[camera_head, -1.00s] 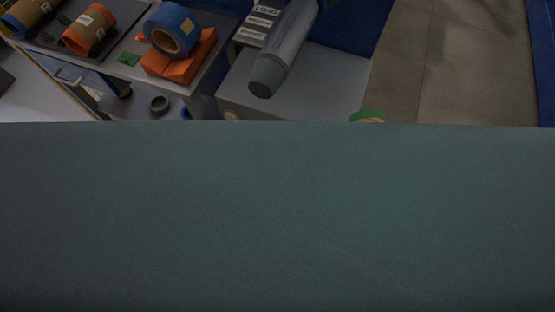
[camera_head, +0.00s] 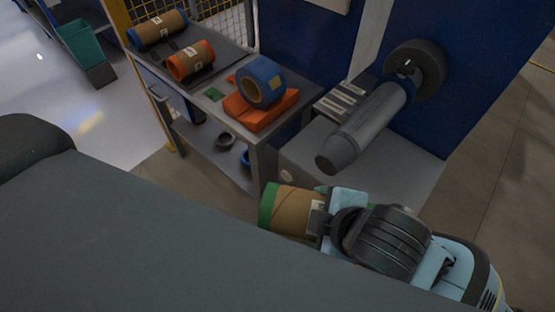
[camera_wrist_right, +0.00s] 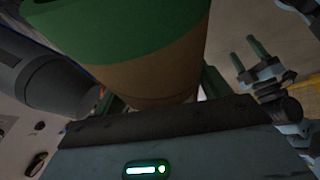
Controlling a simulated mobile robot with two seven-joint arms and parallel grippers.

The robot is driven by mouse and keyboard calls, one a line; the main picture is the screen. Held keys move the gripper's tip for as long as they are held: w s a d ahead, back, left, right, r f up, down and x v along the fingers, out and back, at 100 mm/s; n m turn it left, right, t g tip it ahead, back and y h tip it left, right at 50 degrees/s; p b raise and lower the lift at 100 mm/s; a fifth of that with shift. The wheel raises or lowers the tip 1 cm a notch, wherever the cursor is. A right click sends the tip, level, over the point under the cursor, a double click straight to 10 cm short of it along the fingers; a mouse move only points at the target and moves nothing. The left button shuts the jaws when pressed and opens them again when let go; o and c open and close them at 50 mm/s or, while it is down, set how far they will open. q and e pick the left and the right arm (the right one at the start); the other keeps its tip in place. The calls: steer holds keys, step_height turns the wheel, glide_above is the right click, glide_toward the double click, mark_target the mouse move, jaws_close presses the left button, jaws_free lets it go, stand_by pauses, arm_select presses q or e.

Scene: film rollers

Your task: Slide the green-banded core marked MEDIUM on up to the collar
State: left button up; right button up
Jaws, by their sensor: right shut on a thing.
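In the right wrist view the core (camera_wrist_right: 160,80) fills the top, between the jaws; no MEDIUM lettering is readable. The grey spindle (camera_head: 370,125) is bare and ends at a dark round collar (camera_head: 432,68) by the blue panel. What looks like my left gripper (camera_wrist_right: 245,54) shows in the right wrist view, fingers apart and empty.
A grey cart (camera_head: 215,95) holds a blue-banded core (camera_head: 160,28), an orange-banded core (camera_head: 190,62) and a blue roll (camera_head: 262,82) on an orange block (camera_head: 258,112). A label rack (camera_head: 341,100) stands beside the spindle. Floor is open at right.

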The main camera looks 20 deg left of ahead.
mark_target(280, 217)
steer(key=s+a+r+n+y, duration=0.1)
steer(key=n, duration=0.1)
steer(key=s+a+r+n+g+y, duration=0.1)
steer(key=a+n, duration=0.1)
steer(key=s+a+n+g, duration=0.1)
steer(key=s+n, duration=0.1)
steer(key=shift+a+r+y, duration=0.3)
steer(key=shift+r+y, duration=0.1)
arm_select(q)
steer(key=shift+s+d+f+b, duration=0.3)
steer(key=shift+s+f+b, duration=0.1)
steer(key=shift+f, duration=0.15)
arm_select(e)
steer(key=s+a+r+n+g+y, duration=0.1)
steer(key=s+a+r+n+g, duration=0.1)
steer(key=s+n, duration=0.4)
steer(key=shift+a+r+n+g+y, duration=0.25)
steer(key=shift+a+n+g, duration=0.4)
steer(key=shift+g, duration=0.55)
